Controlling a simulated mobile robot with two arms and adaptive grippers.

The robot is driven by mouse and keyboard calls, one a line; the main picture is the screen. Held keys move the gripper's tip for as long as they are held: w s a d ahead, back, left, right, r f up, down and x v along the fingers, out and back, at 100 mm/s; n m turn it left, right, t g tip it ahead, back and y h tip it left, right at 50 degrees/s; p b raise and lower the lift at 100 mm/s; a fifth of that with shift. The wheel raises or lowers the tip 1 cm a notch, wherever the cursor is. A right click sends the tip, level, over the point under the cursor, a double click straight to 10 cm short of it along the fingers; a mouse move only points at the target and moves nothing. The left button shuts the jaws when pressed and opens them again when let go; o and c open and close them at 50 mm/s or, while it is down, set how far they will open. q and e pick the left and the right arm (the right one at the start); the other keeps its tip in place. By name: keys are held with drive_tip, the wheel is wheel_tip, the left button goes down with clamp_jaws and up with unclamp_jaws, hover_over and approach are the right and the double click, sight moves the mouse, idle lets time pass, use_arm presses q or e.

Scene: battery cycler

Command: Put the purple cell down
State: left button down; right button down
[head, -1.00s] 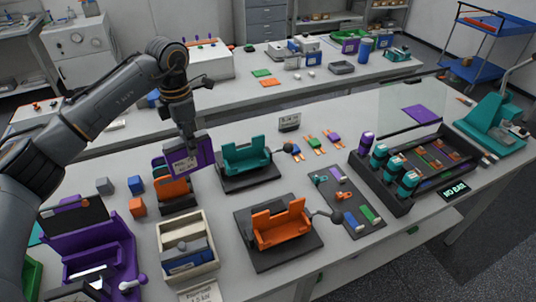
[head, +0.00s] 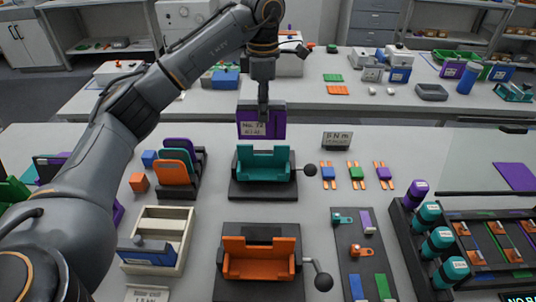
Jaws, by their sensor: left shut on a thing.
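The purple cell (head: 273,126) is a flat upright slab with a white label on its face. My left gripper (head: 263,103) comes down from above and is shut on its top edge. The cell is just above or behind the teal cradle (head: 263,165) on its black base in the picture; the cradle may hide its lower edge. I cannot tell whether the cell touches anything. My right gripper is not in view.
A black rack (head: 180,190) with purple, teal and orange plates stands left of the teal cradle. The orange cradle (head: 260,262) is in front, with a ball-ended lever. A cream box (head: 180,225) stands at front left. Small tabbed cells (head: 356,172) lie to the right.

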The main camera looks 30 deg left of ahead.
sight(265, 137)
use_arm(q)
wheel_tip(265, 137, down, 9)
drive_tip(key=shift+w+d+r+p, duration=0.1)
drive_tip(key=shift+w+r+p, duration=0.1)
drive_tip(key=shift+p, duration=0.95)
drive_tip(key=shift+f, duration=0.45)
wheel_tip(265, 137, down, 4)
drive_tip(key=shift+r+p, duration=0.2)
drive_tip(key=shift+p, duration=0.45)
drive_tip(key=shift+f, duration=0.1)
drive_tip(key=shift+f, duration=0.15)
drive_tip(key=c, duration=1.1)
unclamp_jaws()
drive_tip(key=shift+s, duration=0.1)
